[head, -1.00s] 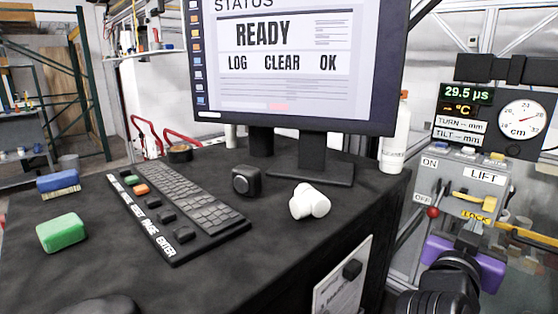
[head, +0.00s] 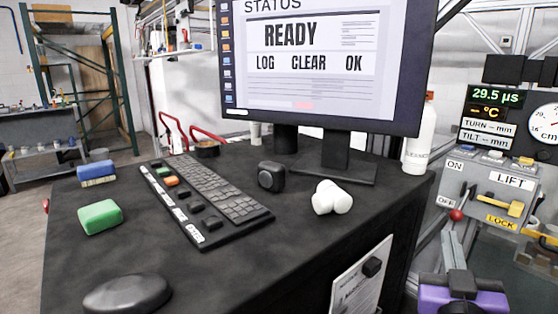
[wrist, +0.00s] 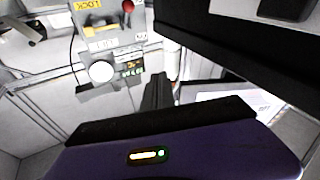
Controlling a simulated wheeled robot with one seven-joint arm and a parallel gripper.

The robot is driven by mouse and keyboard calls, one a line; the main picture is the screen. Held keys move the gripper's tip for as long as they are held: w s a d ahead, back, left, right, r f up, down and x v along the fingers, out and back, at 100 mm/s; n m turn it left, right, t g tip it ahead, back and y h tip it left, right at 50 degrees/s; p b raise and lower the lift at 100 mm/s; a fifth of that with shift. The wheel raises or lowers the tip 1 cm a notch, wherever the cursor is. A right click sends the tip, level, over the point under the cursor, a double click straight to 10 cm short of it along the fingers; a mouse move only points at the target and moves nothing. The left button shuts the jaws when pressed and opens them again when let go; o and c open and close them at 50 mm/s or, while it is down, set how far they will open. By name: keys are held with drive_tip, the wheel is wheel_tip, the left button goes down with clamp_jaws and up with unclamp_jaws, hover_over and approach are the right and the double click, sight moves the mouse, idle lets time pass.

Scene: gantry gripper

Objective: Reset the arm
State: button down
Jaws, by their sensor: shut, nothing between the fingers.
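My gripper (head: 457,252) is at the lower right of the head view, on its purple body, in front of the grey lift panel (head: 478,178) and right of the desk. In the wrist view its dark fingers (wrist: 158,88) are together with nothing between them. The panel (wrist: 108,22) appears upside down there, beyond the fingertips and apart from them. Most of my arm is out of the head view.
The black desk (head: 120,250) holds a keyboard (head: 215,195), a green block (head: 100,216), a blue sponge (head: 96,172), white cylinders (head: 332,198) and a monitor (head: 320,65). A white bottle (head: 418,145) stands near the right edge. A paper sheet (head: 358,280) hangs on the desk's side.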

drive_tip(key=s+a+f+n+t+y, duration=0.1)
drive_tip(key=s+a+f+n+y, duration=0.15)
drive_tip(key=s+a+f, duration=0.35)
drive_tip(key=s+a+f+n+y, duration=0.1)
drive_tip(key=s+a+f+y, duration=0.25)
drive_tip(key=s+f, duration=0.35)
drive_tip(key=s+a+f+g+y, duration=0.1)
drive_tip(key=s+f, duration=0.3)
drive_tip(key=s, duration=0.8)
drive_tip(key=s+a+f+g+y, duration=0.1)
drive_tip(key=s+f+g, duration=0.3)
drive_tip(key=s, duration=0.9)
drive_tip(key=shift+s+f+m, duration=0.2)
drive_tip(key=shift+m, duration=0.25)
